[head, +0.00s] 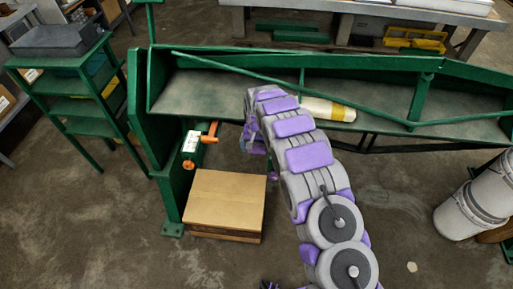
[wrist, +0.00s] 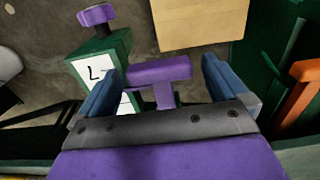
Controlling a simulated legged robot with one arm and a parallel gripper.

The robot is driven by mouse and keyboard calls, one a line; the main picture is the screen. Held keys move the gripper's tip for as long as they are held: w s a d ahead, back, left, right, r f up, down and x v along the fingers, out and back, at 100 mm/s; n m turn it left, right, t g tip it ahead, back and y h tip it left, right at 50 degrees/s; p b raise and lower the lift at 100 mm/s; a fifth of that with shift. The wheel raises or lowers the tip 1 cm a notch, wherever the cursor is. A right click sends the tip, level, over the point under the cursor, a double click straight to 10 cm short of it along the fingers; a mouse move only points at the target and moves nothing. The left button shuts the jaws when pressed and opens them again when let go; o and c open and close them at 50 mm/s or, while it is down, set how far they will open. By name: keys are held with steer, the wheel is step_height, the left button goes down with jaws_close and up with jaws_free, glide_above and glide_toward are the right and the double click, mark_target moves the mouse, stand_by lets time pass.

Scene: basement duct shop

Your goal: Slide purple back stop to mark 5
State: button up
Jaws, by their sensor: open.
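The purple T-shaped handle of the back stop (wrist: 160,70) shows in the wrist view, between the two blue fingers of my gripper (wrist: 161,78). The fingers stand apart on either side of it, with visible space at both sides. A green block (wrist: 103,50) with a white label bearing a letter like "L" is just left of the handle, with a purple knob (wrist: 97,14) above it. In the head view my gripper (head: 253,143) is at the front edge of the green machine (head: 210,92), and my arm hides most of the stop. I cannot make out mark 5.
An orange handle (head: 210,132) and a white label plate (head: 191,141) are on the machine, left of my gripper. A cardboard box (head: 226,200) sits on the floor below. A white roll with a yellow band (head: 328,109) lies on the machine bed.

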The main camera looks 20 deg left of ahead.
steer(key=c, duration=1.5)
steer(key=shift+o, duration=0.2)
steer(key=shift+w+a+f+p, duration=0.1)
steer(key=shift+w+a+p, duration=0.1)
steer(key=shift+w, duration=0.45)
steer(key=shift+w+a+p, duration=0.15)
steer(key=shift+w+a, duration=0.05)
steer(key=shift+w, duration=0.45)
steer(key=shift+w+r, duration=0.2)
steer(key=shift+w, duration=0.1)
steer(key=o, duration=1.1)
steer(key=shift+w, duration=0.1)
steer(key=o, duration=0.4)
steer(key=shift+a+f, duration=0.2)
steer(key=shift+c, duration=0.2)
steer(key=shift+d, duration=0.15)
